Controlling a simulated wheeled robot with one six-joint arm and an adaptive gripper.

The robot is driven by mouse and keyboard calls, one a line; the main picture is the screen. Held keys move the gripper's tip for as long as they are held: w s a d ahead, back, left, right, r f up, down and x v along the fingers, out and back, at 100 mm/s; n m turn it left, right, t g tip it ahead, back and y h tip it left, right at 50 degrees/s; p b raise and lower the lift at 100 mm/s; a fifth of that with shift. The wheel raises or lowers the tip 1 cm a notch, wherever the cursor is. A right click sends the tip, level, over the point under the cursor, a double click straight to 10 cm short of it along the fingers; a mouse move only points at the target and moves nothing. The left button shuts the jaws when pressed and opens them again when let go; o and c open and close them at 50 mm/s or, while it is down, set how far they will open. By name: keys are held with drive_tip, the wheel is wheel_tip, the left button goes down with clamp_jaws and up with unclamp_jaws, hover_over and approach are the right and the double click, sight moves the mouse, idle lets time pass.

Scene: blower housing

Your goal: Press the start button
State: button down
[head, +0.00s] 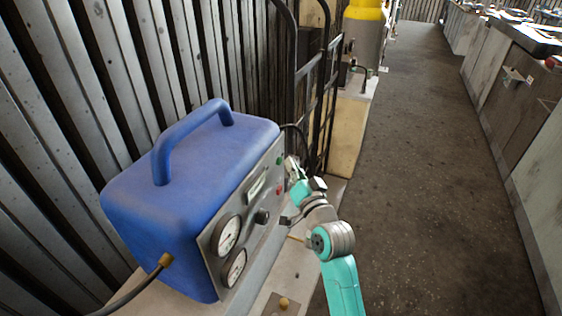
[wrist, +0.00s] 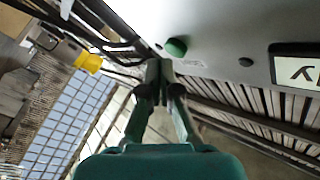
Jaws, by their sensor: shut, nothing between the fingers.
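The start button is a round green button (wrist: 176,47) on the grey front panel of the blue blower housing (head: 190,165). In the head view it is a small green spot (head: 279,161) near the panel's upper far end. My gripper (wrist: 159,70) is shut and empty. In the wrist view its fingertips lie just below and left of the green button, with a small gap in the picture. I cannot tell the depth between them. In the head view my gripper (head: 291,166) is beside the panel's far end, right of the green button, its tips partly hard to make out.
A red button (head: 279,190), a black knob (head: 262,216) and two gauges (head: 229,234) are also on the panel. A black metal frame (head: 318,90) stands behind the housing. The floor aisle (head: 420,170) to the right is clear.

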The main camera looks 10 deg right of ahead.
idle(0.3)
drive_tip(key=shift+w+a, duration=0.25)
drive_tip(key=shift+a, duration=0.1)
idle(0.4)
drive_tip(key=shift+s+d, duration=0.25)
drive_tip(key=shift+d, duration=0.1)
idle(0.3)
drive_tip(key=s+d, duration=0.3)
drive_tip(key=d, duration=0.2)
drive_tip(key=shift+s, duration=0.3)
drive_tip(key=shift+f, duration=0.1)
idle(0.7)
